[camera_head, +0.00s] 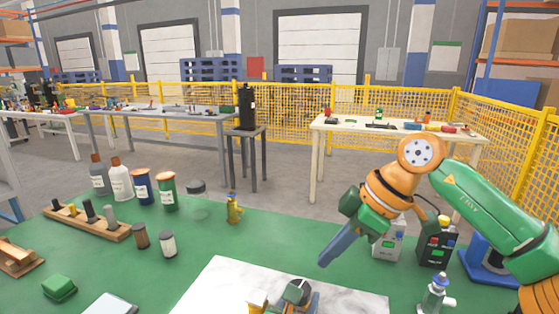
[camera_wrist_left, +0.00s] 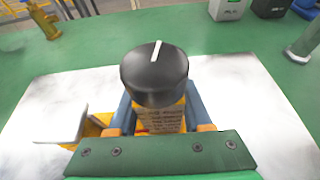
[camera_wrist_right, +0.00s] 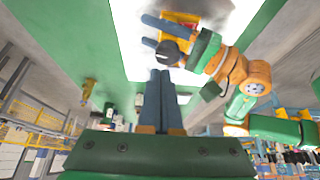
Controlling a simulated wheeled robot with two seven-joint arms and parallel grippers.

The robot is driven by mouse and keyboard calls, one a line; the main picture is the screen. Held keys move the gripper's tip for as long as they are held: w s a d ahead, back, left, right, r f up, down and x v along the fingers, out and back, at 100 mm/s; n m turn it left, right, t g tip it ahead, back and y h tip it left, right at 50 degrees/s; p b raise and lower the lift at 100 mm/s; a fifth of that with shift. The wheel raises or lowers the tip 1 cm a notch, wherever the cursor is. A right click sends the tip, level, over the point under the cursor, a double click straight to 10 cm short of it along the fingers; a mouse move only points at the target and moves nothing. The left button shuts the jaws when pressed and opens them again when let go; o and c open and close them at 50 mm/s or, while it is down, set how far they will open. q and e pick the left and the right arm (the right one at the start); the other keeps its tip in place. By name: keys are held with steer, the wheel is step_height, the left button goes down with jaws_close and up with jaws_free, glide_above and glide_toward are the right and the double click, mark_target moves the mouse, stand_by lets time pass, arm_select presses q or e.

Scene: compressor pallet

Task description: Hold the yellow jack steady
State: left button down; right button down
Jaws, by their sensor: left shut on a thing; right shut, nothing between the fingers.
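The yellow jack (camera_wrist_left: 158,120) stands on the white marbled sheet (camera_wrist_left: 250,120), with a round black knob (camera_wrist_left: 154,75) on top bearing a white line. My left gripper (camera_wrist_left: 158,108) is shut on the jack's body, one blue finger on each side, below the knob. A yellow part with a pale flat top (camera_wrist_left: 68,125) shows left of it. In the head view the jack (camera_head: 257,302) is cut by the bottom edge. My right gripper (camera_head: 323,263) is shut and empty, apart from the jack, above the sheet's far right side. It also shows in the right wrist view (camera_wrist_right: 160,74).
A small yellow figure-like fitting (camera_head: 234,209) stands on the green table (camera_head: 200,240). Bottles, jars and a wooden peg rack (camera_head: 85,222) are at the left. A grey box (camera_head: 388,243), a black box (camera_head: 437,246) and a grey valve-like part (camera_head: 434,294) are at the right.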

mark_target(307, 304)
step_height(307, 304, down, 7)
stand_by(0.4)
steer(key=shift+a+r, duration=0.1)
steer(key=shift+a, duration=0.2)
stand_by(0.6)
steer(key=shift+s, duration=0.15)
steer(key=shift+s+a, duration=0.25)
steer(key=shift+s, duration=0.5)
steer(key=shift+s+a, duration=0.25)
steer(key=shift+s, duration=0.05)
steer(key=shift+d, duration=0.15)
